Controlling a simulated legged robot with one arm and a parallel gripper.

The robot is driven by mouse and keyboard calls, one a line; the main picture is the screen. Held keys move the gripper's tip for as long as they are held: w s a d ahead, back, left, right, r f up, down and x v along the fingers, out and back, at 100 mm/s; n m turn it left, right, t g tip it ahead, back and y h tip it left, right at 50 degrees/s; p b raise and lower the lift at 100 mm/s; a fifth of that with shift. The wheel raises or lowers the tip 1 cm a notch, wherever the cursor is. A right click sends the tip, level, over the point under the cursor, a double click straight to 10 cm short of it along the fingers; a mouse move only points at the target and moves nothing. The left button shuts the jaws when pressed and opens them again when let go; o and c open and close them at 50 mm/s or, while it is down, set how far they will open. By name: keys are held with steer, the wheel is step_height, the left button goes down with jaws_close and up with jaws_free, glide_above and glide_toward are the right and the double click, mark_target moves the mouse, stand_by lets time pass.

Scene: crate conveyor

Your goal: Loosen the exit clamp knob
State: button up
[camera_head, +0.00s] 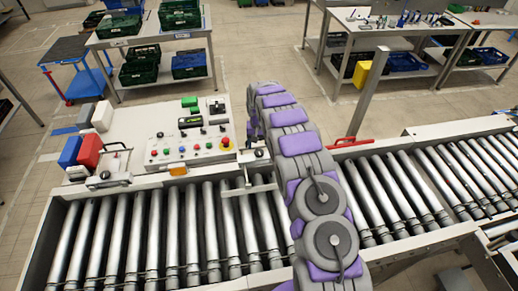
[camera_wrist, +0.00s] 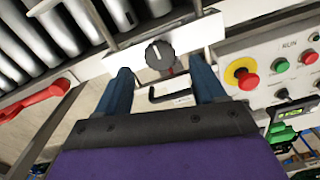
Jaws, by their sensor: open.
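The exit clamp knob is a round black knob (camera_wrist: 158,54) with a light pointer line, on a pale rail bracket at upper middle in the wrist view. In the head view a small dark knob (camera_head: 259,153) shows at the conveyor's far rail, just left of my arm. My gripper (camera_wrist: 163,74) is open, its two blue fingers pointing toward the knob. The knob appears between and slightly beyond the fingertips, with no contact visible. A bent black handle (camera_wrist: 168,96) appears between the fingers. In the head view my fingertips are mostly hidden by my own arm.
The control panel with a red stop button (camera_wrist: 248,80) lies right of my fingers in the wrist view. A red lever (camera_wrist: 42,97) is on the left. Conveyor rollers (camera_head: 130,235) run along the front. Red and blue bins (camera_head: 88,150) stand left of the panel.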

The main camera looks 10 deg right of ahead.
mark_target(259, 152)
steer(key=shift+f, duration=1.95)
steer(key=shift+c, duration=0.2)
steer(key=c, duration=1)
